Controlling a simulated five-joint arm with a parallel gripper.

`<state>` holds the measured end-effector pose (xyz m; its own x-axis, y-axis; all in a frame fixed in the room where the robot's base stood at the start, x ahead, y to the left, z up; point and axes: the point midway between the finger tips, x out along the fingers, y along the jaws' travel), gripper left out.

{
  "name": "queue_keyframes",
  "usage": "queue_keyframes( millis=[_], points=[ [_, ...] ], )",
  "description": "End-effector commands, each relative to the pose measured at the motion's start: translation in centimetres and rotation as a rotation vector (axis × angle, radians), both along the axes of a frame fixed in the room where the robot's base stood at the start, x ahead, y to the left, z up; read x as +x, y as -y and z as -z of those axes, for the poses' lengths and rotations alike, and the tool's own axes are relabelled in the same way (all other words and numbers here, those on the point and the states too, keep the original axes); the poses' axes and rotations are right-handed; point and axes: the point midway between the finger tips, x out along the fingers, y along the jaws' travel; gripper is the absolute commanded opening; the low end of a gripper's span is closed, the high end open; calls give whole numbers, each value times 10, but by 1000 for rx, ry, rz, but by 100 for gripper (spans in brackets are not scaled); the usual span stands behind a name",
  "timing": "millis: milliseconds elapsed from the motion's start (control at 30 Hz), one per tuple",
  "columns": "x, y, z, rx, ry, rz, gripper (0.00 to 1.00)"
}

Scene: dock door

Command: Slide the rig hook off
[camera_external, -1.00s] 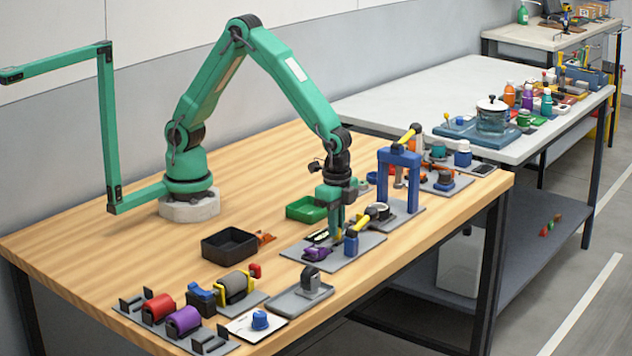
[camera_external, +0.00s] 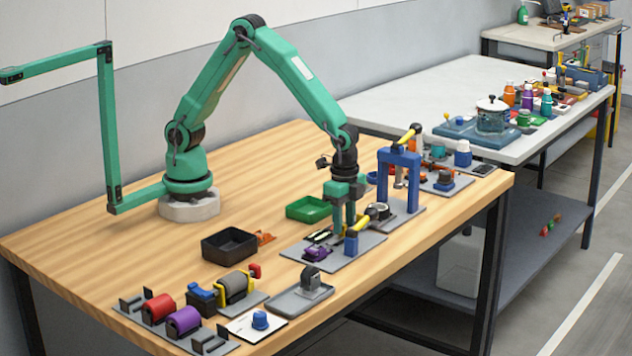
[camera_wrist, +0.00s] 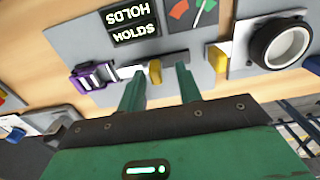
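A small yellow tab (camera_wrist: 155,72) stands on the rail. Which part is the hook, I cannot tell for sure. The purple piece also shows on the plate in the external view (camera_external: 315,253). My gripper (camera_wrist: 159,76) is open, its two fingers apart, with the yellow tab seen between the fingertips. In the external view my gripper (camera_external: 343,232) points down low over the plate, right of the purple piece. Contact cannot be made out.
The plate has a black HOLDS label (camera_wrist: 132,22) and a red-green gauge (camera_wrist: 191,12). A blue frame (camera_external: 399,158), a green tray (camera_external: 306,208) and a black bin (camera_external: 229,246) stand nearby.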

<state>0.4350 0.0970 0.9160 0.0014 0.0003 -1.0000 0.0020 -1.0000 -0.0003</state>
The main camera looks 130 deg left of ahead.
Motion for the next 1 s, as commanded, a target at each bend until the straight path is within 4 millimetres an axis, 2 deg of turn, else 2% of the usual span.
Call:
queue_keyframes(
  millis=[267,800,1000],
  points=[
    [0,1,-8,0,1,1,35],
    [1,0,-70,1,3,0,35],
    [0,0,-78,0,1,0,35]
  ],
)
